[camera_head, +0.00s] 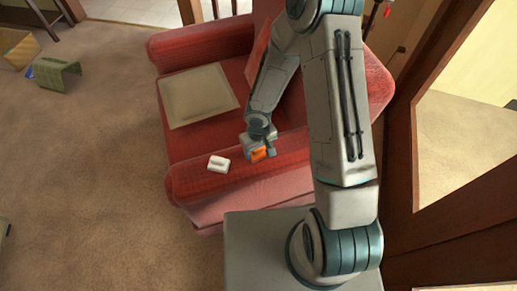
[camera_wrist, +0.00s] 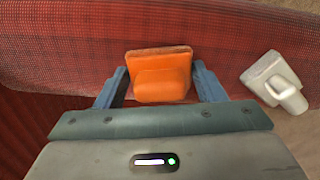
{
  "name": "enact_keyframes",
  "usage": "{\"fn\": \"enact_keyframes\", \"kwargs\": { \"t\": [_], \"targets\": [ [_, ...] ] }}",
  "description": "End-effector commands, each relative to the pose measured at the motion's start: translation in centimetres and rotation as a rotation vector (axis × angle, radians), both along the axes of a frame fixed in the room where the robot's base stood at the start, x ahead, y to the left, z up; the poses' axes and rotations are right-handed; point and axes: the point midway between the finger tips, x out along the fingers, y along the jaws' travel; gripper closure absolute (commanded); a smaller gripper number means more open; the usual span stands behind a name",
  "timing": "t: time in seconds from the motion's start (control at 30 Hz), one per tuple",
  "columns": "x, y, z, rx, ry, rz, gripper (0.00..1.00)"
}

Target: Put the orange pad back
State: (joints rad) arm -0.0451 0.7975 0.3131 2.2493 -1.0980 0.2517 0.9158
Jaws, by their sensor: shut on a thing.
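The orange pad (camera_head: 258,154) is at the near arm of the red armchair in the head view. It also shows in the wrist view (camera_wrist: 162,75), as a flat orange block with a raised part facing me. My gripper (camera_wrist: 160,90) has a finger on each side of the orange pad and is shut on it. In the head view my gripper (camera_head: 262,150) is over the armchair's near armrest. I cannot tell whether the pad touches the armrest.
A white object (camera_head: 218,164) lies on the red armchair's (camera_head: 190,185) armrest, left of my gripper; it shows in the wrist view too (camera_wrist: 272,78). A beige cushion (camera_head: 198,96) lies on the seat. A green object (camera_head: 58,74) stands on open carpet. A wooden frame (camera_head: 410,150) is at right.

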Motion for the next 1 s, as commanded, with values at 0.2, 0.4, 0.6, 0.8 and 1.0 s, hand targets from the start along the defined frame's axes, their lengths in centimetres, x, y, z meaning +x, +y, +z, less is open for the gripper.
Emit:
{"fn": "enact_keyframes", "kwargs": {
  "t": [0.2, 0.4, 0.6, 0.8, 1.0],
  "targets": [
    [0.0, 0.0, 0.0, 0.0, 0.0, 0.0, 0.15],
    [0.0, 0.0, 0.0, 0.0, 0.0, 0.0, 0.15],
    [0.1, -0.1, 1.5, 0.0, -0.002, -0.003, 0.15],
    [0.1, -0.1, 5.7, 0.0, -0.003, -0.003, 0.15],
    [0.1, -0.1, 9.7, -0.001, -0.004, -0.003, 0.15]
  ]
}}
